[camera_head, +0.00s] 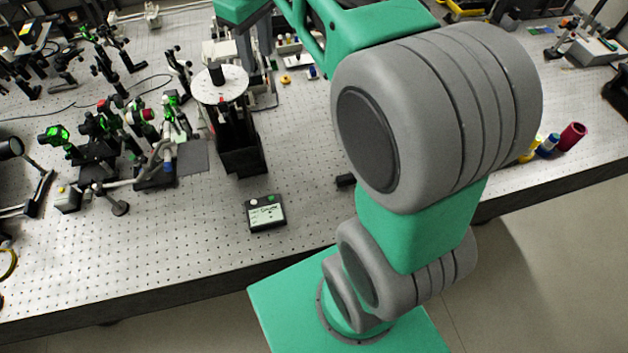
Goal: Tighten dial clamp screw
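A white round dial plate (221,86) sits level on top of a black upright stand (240,145) left of centre on the bench. A short dark cylinder (216,73) stands up from the plate. A small red spot (222,101) shows at the plate's front edge; I cannot tell whether it is the clamp screw. My arm reaches up from the lower right and over to the top. Its green far end is at the top edge, just behind and above the dial. Pale and grey parts beneath it are too small and overlapped to show my gripper's fingers clearly.
Optical mounts (105,130), some with green light, crowd the perforated bench (300,180) left of the dial. A small labelled box (266,214) lies in front of the stand. Coloured cylinders (571,137) are at the right.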

